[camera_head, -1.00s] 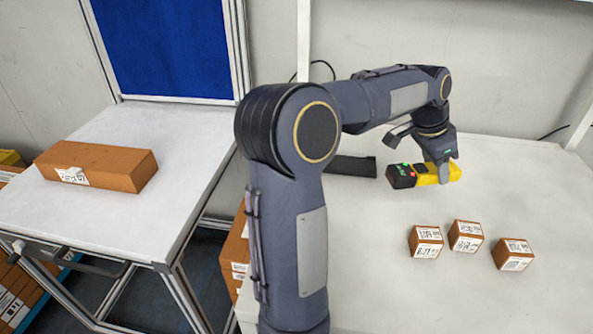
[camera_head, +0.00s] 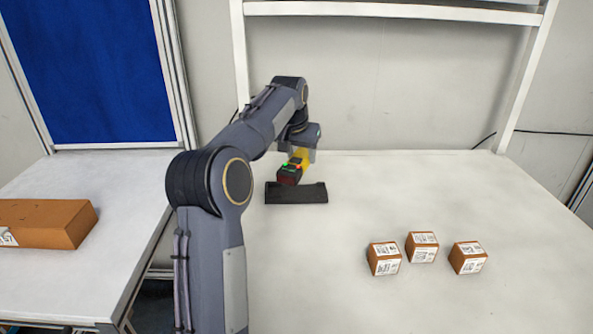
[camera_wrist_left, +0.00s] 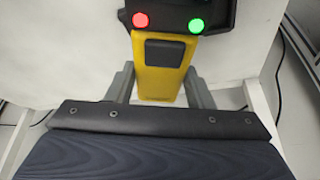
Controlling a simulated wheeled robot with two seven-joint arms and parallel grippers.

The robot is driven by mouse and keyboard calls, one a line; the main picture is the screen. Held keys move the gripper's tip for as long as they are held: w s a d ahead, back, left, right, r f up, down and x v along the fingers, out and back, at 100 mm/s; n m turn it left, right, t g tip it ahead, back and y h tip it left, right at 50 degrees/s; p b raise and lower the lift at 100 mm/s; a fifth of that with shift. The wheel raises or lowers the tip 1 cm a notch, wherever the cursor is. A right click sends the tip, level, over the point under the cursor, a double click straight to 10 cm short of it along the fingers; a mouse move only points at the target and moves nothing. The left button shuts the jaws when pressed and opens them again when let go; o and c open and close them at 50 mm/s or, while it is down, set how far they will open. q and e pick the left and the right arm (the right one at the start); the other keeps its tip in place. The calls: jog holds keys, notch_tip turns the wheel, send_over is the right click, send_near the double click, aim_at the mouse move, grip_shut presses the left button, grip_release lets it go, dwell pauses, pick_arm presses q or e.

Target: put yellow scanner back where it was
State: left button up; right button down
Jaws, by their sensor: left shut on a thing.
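The yellow scanner (camera_head: 304,158) has a black head with a red and a green light. In the left wrist view the scanner's handle (camera_wrist_left: 160,85) sits between the two grey fingers of my left gripper (camera_wrist_left: 160,88). The black holder (camera_head: 297,196) lies on the white table, just in front of and below the scanner head in the head view. Whether the scanner touches the holder cannot be told. My right gripper is not in view.
Three small brown boxes with labels (camera_head: 422,248) stand on the right of the white table (camera_head: 470,300). A large brown box (camera_head: 50,224) lies on the side table (camera_head: 70,285) at the left. The table around the holder is clear.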

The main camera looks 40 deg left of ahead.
pick_arm(q)
jog(key=w+a+f, duration=0.1)
jog(key=f, duration=0.1)
jog(key=w+a+f, duration=0.1)
jog(key=w+f, duration=0.1)
jog(key=f, duration=0.1)
jog(key=w+a+f+p, duration=0.1)
jog(key=a+f, duration=0.1)
jog(key=f, duration=0.1)
jog(key=shift+w+f, duration=0.25)
jog(key=shift+d+f, duration=0.1)
jog(key=shift+f, duration=0.3)
jog(key=shift+f, duration=0.1)
jog(key=shift+f, duration=0.5)
jog(key=o, duration=1.1)
jog(key=shift+o, duration=0.2)
